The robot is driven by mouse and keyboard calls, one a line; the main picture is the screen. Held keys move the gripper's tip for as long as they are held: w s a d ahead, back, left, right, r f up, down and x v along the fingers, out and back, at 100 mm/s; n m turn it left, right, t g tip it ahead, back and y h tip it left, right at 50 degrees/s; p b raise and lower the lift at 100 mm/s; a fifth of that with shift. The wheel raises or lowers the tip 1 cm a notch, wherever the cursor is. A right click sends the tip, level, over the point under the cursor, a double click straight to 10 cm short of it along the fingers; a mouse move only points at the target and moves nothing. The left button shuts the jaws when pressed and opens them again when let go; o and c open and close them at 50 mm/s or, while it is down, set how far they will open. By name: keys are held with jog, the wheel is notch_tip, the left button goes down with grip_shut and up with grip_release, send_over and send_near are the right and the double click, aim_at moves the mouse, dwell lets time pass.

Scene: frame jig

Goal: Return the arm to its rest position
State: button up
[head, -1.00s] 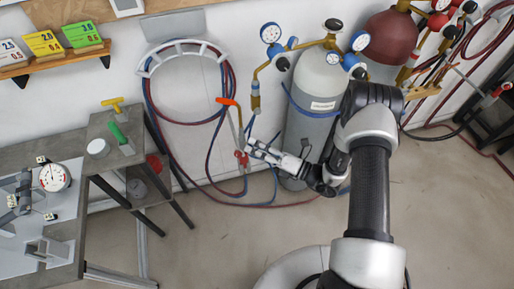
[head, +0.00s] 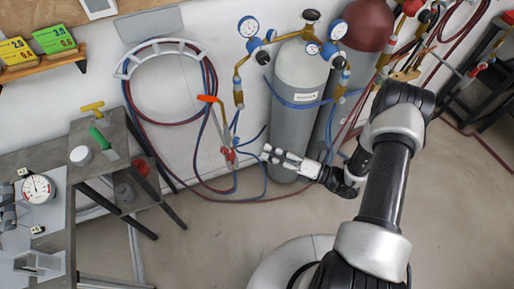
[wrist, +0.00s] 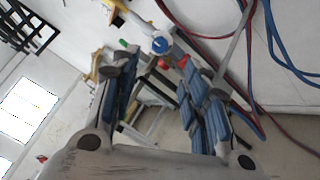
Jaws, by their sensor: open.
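My gripper (head: 268,153) is at the end of my arm in the head view, pointing left in front of the grey gas cylinder (head: 298,115). In the wrist view its two blue-padded fingers (wrist: 158,100) stand apart with nothing held between them. My arm reaches up from the bottom right and bends down to the gripper. The torch with the orange handle (head: 210,99) hangs left of the gripper, apart from it in the picture.
A workbench (head: 62,225) with a dial gauge (head: 38,188) and a small side table (head: 112,150) stand at the left. Hoses hang on a wall holder (head: 170,46). A dark red cylinder (head: 366,25) stands behind the grey one. The floor (head: 210,250) between bench and arm is clear.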

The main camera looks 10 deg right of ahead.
jog(key=shift+v, duration=1)
jog(key=s+a+r+n+g+h, duration=0.3)
jog(key=s+r+n+g, duration=0.25)
jog(key=r+n, duration=0.4)
jog(key=s+a+r+n+g+h, duration=0.25)
jog(key=s+r+n+g, duration=0.3)
jog(key=r+n, duration=0.45)
jog(key=s+d+r+n+t+h, duration=0.7)
jog(key=n+h, duration=0.4)
jog(key=n, duration=0.5)
jog(key=shift+s+d+r+n, duration=0.35)
jog(key=shift+s+d+r, duration=0.4)
jog(key=shift+r, duration=0.5)
jog(key=shift+c, duration=0.2)
